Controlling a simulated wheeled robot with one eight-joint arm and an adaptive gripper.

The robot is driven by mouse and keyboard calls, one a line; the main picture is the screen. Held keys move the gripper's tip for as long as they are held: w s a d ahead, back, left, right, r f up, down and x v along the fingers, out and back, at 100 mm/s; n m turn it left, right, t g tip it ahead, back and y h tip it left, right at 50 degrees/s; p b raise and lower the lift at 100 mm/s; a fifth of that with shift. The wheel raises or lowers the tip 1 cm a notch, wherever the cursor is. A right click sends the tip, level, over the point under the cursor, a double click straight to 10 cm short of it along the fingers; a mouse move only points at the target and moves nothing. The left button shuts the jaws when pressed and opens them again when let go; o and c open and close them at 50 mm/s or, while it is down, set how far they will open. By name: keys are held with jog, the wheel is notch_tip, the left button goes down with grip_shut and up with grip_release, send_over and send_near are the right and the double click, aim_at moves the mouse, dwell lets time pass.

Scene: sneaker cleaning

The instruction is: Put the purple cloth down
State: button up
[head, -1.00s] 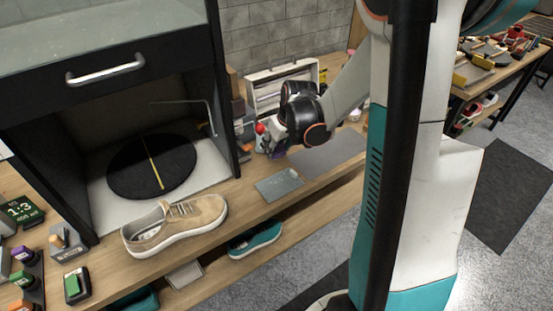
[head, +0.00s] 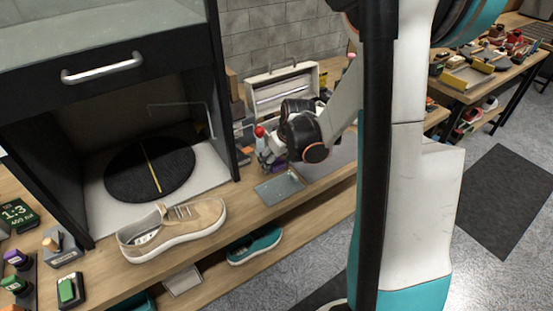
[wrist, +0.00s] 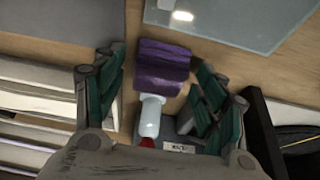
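The purple cloth (wrist: 163,68) shows in the wrist view as a small folded piece between my gripper's fingers, over the wooden counter. My gripper (wrist: 160,68) has its teal-padded fingers spread, with a gap visible on each side of the cloth. Whether the cloth rests fully on the wood is hard to tell. In the head view my gripper (head: 270,160) is low over the counter, just behind the glassy grey tray (head: 279,188), and the cloth is not clearly visible there.
A bottle with a red cap (head: 260,131) stands close to my gripper; its white body (wrist: 150,116) is just below the cloth in the wrist view. A tan sneaker (head: 172,229) sits left on the counter (head: 235,208). A white toolbox (head: 282,86) stands behind.

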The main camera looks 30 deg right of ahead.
jog(key=p+v, duration=0.4)
jog(key=v, duration=0.8)
jog(key=shift+p, duration=0.4)
jog(key=shift+r, duration=0.15)
